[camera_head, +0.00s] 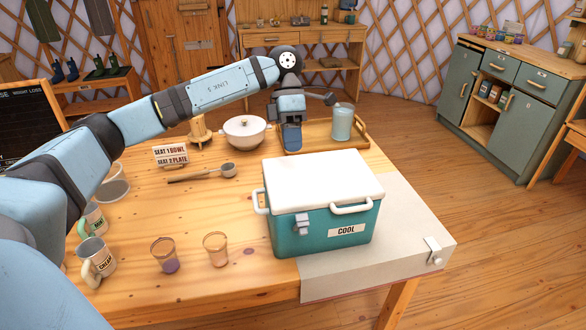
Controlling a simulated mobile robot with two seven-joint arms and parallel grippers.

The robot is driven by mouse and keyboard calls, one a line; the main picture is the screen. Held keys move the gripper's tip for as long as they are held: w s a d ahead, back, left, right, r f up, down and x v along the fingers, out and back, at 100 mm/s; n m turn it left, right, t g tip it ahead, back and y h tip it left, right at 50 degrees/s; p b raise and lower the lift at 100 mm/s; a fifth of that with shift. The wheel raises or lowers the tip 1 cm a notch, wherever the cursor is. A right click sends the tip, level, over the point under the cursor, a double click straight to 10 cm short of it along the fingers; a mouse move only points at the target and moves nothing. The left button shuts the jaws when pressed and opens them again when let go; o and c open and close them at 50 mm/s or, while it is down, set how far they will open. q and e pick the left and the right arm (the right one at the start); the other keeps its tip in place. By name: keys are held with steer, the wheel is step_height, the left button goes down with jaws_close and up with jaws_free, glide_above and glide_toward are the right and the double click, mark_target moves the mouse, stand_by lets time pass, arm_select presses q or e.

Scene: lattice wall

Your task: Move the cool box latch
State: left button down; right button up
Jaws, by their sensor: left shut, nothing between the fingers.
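The cool box (290,243) is teal with a white lid (322,178) that is down, and it stands at the right part of the wooden table. Its front carries a "COOL" label, white handles and a small grey latch (302,224) left of the label. My left gripper (291,140) is behind the box, over the back of the table by the wooden tray. It is shut and empty, pointing down, and apart from the latch. My right gripper is not in view.
A tray (362,145) with a pale blue tumbler (341,122) stands behind the box. A white lidded pot (245,132), a ladle (205,174), two glasses (216,249) and mugs (98,258) stand left. A pale cloth (415,235) lies under the box.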

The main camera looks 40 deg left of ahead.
arm_select(q)
glide_toward(304, 226)
steer(key=w+a+f, duration=0.2)
steer(key=shift+f, duration=0.3)
steer(key=shift+s+d+f, duration=0.95)
steer(key=shift+d+f, duration=0.05)
steer(key=shift+s+d+f, duration=0.25)
steer(key=shift+s+d+f+t+y+b, duration=0.2)
steer(key=shift+s+d+t+y+b, duration=0.2)
steer(key=shift+y+b, duration=0.1)
steer(key=shift+s+d+f+t+y+b, duration=0.3)
steer(key=shift+s+d+b, duration=0.15)
steer(key=shift+d+b, duration=0.1)
steer(key=shift+s+d+f+t+y+b, duration=0.2)
steer(key=shift+s+d+y+b, duration=0.1)
steer(key=shift+s+d+b, duration=0.2)
steer(key=shift+d, duration=0.15)
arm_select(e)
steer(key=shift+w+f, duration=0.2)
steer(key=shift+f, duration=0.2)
arm_select(q)
steer(key=shift+r, duration=0.1)
